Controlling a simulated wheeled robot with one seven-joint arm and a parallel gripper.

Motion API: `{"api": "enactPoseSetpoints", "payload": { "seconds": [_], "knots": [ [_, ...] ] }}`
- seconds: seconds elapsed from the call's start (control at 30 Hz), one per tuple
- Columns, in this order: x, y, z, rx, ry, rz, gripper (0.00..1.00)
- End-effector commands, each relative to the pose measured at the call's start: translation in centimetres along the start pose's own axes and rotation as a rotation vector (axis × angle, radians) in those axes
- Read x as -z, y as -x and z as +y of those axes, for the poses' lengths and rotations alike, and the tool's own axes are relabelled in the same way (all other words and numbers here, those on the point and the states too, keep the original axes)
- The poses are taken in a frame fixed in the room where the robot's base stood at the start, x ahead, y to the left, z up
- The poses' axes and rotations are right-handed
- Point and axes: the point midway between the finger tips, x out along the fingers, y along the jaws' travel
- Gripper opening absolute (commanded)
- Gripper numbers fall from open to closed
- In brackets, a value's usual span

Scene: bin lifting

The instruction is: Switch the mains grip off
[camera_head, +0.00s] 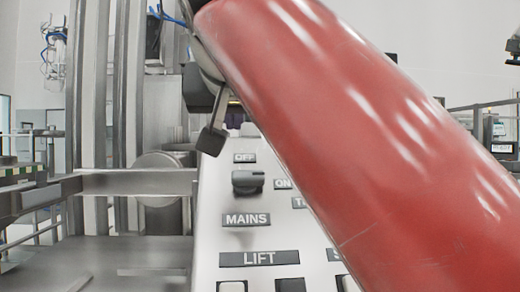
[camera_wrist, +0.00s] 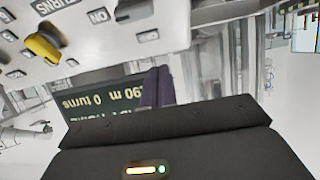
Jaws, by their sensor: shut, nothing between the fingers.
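The mains grip (camera_head: 248,181) is a dark grey knob on a light sloping panel, above the MAINS label. A pale line on it points right, toward the ON label (camera_head: 283,184). The OFF label (camera_head: 245,158) is above it. In the wrist view the picture is upside down, and the mains grip (camera_wrist: 133,10) is cut by the top edge. My gripper (camera_head: 212,141) is shut and empty, up and left of the grip near the panel's upper left edge, apart from the grip. Its dark fingers also show in the wrist view (camera_wrist: 157,88).
My red arm hides the panel's right side. The wrist view shows a yellow knob (camera_wrist: 43,47) and a dark display (camera_wrist: 105,105) with text, partly behind my gripper. The LIFT label (camera_head: 259,258) has buttons below it. A metal rail (camera_head: 138,182) runs left of the panel.

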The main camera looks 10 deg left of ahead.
Motion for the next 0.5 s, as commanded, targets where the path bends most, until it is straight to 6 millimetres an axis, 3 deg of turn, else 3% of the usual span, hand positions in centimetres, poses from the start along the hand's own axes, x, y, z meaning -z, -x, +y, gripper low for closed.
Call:
{"api": "enactPoseSetpoints", "payload": {
  "seconds": [0.17,0.5],
  "knots": [
    [-0.1,-2.3,0.0,-0.004,0.000,-0.002,0.00],
    [-0.1,-9.6,0.1,-0.005,0.001,-0.002,0.00]
  ]
}}
